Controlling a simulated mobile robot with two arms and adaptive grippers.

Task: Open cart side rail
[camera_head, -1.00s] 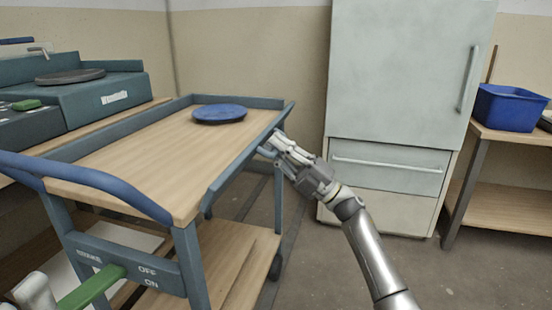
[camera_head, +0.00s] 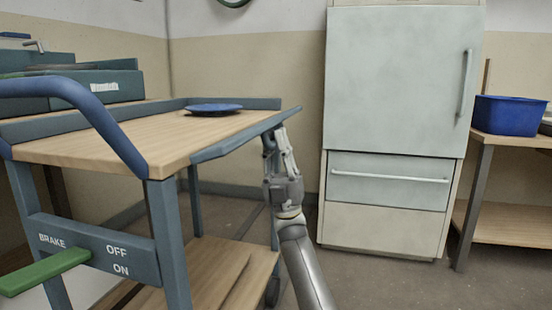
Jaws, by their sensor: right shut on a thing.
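The cart (camera_head: 110,146) has a wooden top with raised blue-grey rails along its far and left edges. Its right side rail (camera_head: 240,138) is a blue-grey strip tilted outward along the right edge. My right gripper (camera_head: 278,136) is at the far part of this rail, just under it, shut on the rail. Its fingertips are partly hidden by the rail. My left gripper is out of view.
A blue plate (camera_head: 214,108) lies at the cart top's far end. A green brake lever (camera_head: 45,272) sticks out of the cart's front near OFF and ON labels. A fridge (camera_head: 395,90) and a table with a blue bin (camera_head: 508,116) stand behind, right. Floor is clear between.

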